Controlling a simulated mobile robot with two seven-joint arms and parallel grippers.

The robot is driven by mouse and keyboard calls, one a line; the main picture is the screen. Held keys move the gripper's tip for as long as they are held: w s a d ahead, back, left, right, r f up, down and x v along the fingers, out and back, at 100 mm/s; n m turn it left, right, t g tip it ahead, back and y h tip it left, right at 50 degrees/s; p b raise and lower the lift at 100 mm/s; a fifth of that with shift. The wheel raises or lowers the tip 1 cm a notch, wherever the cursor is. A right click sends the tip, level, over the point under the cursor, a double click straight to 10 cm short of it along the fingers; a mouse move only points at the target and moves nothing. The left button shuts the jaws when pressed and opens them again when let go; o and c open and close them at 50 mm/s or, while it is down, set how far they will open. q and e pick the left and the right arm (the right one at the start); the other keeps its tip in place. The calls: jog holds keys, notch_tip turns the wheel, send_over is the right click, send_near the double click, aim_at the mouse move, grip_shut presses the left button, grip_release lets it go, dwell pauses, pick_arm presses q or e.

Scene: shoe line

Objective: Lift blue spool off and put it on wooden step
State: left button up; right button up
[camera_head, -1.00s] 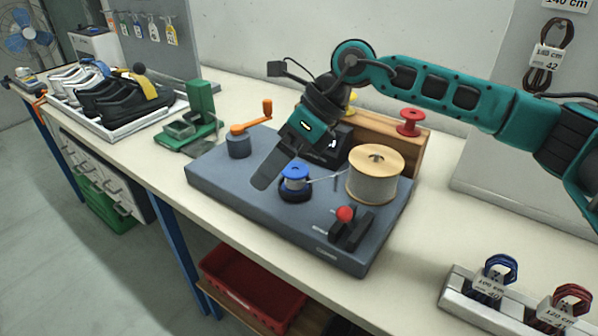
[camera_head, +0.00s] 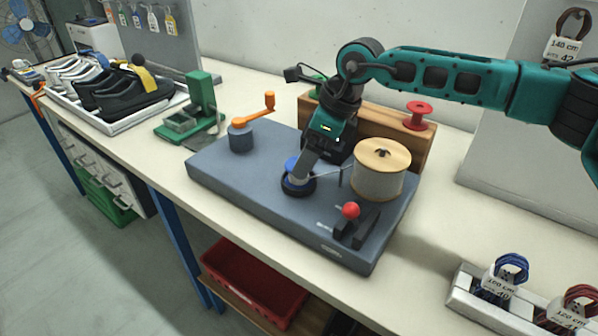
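The blue spool (camera_head: 291,164) sits on a dark round holder (camera_head: 298,188) on the grey winding board (camera_head: 225,178). It is partly hidden by my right gripper (camera_head: 302,173), which points down at it from above. The fingers overlap the spool in the picture, and their gap and any contact cannot be made out. The wooden step (camera_head: 411,144) stands behind the board, with a red spool (camera_head: 418,113) at its right end and a partly hidden green item (camera_head: 317,88) at its left. My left gripper is out of view.
A large cream thread reel (camera_head: 379,178) stands just right of the blue spool. An orange crank (camera_head: 256,118) and a red-knobbed lever (camera_head: 351,210) rise from the board. A green device (camera_head: 200,100) and a shoe tray (camera_head: 120,126) are to the left.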

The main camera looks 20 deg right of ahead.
jog(key=x, duration=0.4)
jog(key=shift+w+f, duration=0.2)
jog(key=shift+c, duration=0.3)
jog(key=c, duration=1.3)
jog(key=shift+r, duration=0.1)
